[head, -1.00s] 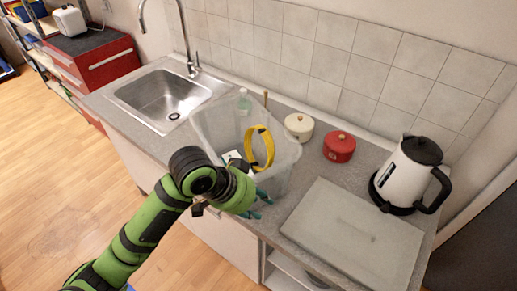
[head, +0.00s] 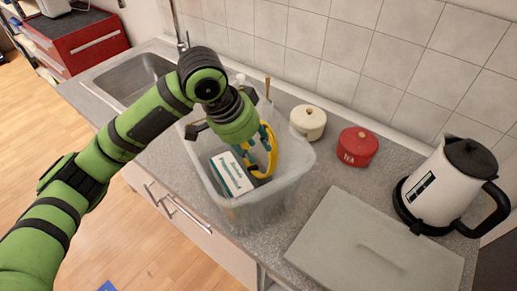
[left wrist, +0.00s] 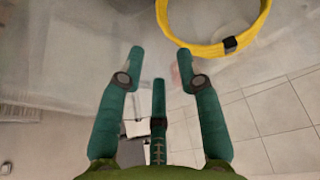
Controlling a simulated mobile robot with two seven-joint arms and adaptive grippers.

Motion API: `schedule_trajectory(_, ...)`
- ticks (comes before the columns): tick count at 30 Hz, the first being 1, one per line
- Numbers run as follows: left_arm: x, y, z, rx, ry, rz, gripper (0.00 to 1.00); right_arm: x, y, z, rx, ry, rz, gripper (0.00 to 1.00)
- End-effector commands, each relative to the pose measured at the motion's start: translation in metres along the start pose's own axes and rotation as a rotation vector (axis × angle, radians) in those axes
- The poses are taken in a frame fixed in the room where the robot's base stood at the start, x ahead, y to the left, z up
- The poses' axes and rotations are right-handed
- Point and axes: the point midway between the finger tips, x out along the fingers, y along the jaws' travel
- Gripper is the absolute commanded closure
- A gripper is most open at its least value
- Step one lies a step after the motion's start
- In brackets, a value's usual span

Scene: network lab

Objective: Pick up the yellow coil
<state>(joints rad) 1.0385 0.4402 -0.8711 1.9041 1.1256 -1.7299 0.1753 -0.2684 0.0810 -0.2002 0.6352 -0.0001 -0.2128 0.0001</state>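The yellow coil (head: 271,160) is a ring leaning upright inside a clear plastic bin (head: 295,185) on the counter. My left gripper (head: 249,160) reaches down into the bin from above, just left of the coil; its green body hides part of the coil. In the left wrist view, its teal fingers (left wrist: 160,52) are spread open with nothing between them. The coil (left wrist: 205,50) lies beyond the fingertips, toward the upper right, with a dark clip on its band. Whether any finger touches it I cannot tell. My right gripper is not in view.
A white box with print (head: 231,174) is in the bin, left of the coil. A cream pot (head: 308,123), a red canister (head: 356,148) and a kettle (head: 440,190) stand to the right. A grey board (head: 370,245) lies in front of them; the sink (head: 125,85) is left.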

Motion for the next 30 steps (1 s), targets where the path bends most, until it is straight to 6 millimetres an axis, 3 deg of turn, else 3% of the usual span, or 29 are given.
schedule_trajectory(3,0.014,0.001,0.0,-0.003,-0.004,0.004,0.65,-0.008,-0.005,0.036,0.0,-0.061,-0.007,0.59)
schedule_trajectory(7,0.036,0.001,-0.001,-0.003,-0.004,0.005,0.65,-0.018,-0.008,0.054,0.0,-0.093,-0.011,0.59)
schedule_trajectory(11,0.056,0.001,-0.001,-0.002,-0.002,0.003,0.65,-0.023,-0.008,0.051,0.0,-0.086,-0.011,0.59)
schedule_trajectory(19,0.078,0.001,-0.002,-0.001,-0.003,0.003,0.65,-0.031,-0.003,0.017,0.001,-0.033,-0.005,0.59)
schedule_trajectory(25,0.109,0.0,-0.003,-0.002,-0.003,0.003,0.65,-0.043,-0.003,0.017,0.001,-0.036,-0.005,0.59)
schedule_trajectory(30,0.119,0.0,-0.002,0.0,0.0,0.0,0.65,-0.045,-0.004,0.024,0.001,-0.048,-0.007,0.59)
